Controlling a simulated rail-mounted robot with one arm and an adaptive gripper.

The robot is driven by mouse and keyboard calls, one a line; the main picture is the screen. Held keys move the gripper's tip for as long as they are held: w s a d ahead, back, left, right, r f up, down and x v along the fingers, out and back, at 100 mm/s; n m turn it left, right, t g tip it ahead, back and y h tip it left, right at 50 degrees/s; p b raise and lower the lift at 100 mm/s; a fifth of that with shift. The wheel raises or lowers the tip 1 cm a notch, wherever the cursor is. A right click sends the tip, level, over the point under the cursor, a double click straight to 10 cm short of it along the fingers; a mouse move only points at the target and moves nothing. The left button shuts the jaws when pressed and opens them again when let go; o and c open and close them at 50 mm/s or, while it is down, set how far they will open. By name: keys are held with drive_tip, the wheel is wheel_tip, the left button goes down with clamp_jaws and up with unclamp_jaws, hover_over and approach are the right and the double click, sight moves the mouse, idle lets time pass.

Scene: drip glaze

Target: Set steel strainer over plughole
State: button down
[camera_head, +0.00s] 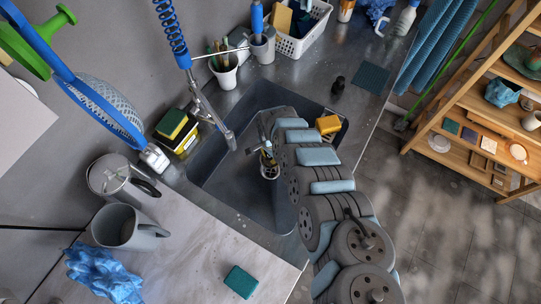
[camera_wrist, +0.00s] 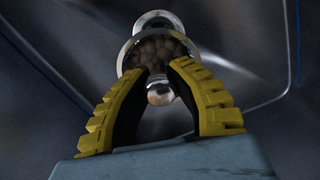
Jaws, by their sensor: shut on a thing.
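The steel strainer (camera_head: 270,172) is a small round shiny piece low inside the sink basin, in the head view. In the wrist view, my gripper (camera_wrist: 165,73) is shut on the strainer (camera_wrist: 148,47), whose bright rim and dark pebbled inside show past the fingertips. A rounded shiny knob shows between the fingers. I cannot make out the plughole; the strainer and fingers may hide it. I cannot tell whether the strainer touches the basin floor.
The sink basin (camera_head: 232,190) has steel walls close around my gripper. A tap spout (camera_head: 226,136) reaches over its left side. A yellow sponge (camera_head: 329,124) lies at the right rim.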

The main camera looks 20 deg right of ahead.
drive_tip(key=shift+f+b, duration=3.55)
drive_tip(key=shift+b, duration=0.55)
drive_tip(key=shift+r+p, duration=0.1)
drive_tip(key=shift+p, duration=0.35)
drive_tip(key=shift+f+b, duration=0.45)
drive_tip(key=shift+f, duration=0.7)
drive_tip(key=c, duration=0.9)
unclamp_jaws()
drive_tip(key=shift+r, duration=0.1)
